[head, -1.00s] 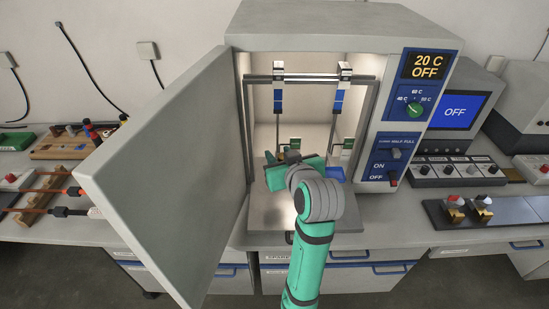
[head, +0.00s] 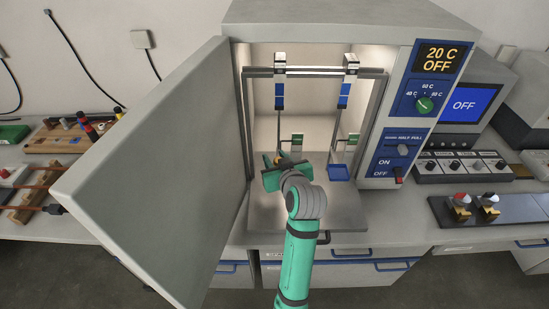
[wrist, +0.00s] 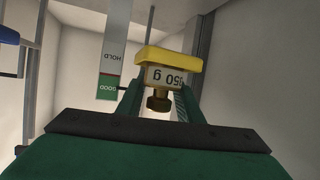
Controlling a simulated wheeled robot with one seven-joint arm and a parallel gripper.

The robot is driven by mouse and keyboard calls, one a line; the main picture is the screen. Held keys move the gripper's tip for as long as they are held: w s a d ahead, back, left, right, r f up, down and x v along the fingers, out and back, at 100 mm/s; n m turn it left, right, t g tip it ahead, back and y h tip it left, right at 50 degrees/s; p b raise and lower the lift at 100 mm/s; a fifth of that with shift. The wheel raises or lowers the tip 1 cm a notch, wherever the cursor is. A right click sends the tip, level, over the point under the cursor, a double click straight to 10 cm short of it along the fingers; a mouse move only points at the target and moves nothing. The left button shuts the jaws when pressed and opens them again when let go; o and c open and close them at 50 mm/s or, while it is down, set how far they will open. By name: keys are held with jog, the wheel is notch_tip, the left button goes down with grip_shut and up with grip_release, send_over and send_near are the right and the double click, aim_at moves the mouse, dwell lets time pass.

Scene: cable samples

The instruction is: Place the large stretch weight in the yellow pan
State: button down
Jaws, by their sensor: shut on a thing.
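My gripper (head: 285,162) is inside the open test cabinet, below the left hanging clamp. In the wrist view its two fingers (wrist: 158,98) are shut on the brass knob of a weight (wrist: 160,78). The weight has a white label with an upside-down gram figure, possibly 950 g. The yellow pan (wrist: 170,57) shows directly against the weight's labelled end, in an upside-down view. I cannot tell whether the weight rests on it or is just above it. In the head view, the gripper hides the weight and most of the yellow pan.
A blue pan (head: 339,173) hangs to the right of my gripper. The cabinet door (head: 150,165) stands open on the left, close to the arm. The control panel (head: 410,120) is on the right. The cabinet floor in front is clear.

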jog(key=shift+a, duration=0.1)
jog(key=shift+d+f, duration=0.15)
jog(key=shift+d, duration=0.15)
jog(key=shift+s+f, duration=0.1)
jog(key=shift+f, duration=0.2)
jog(key=shift+f, duration=0.1)
jog(key=c, duration=1.2)
grip_release()
jog(key=shift+a+f, duration=0.1)
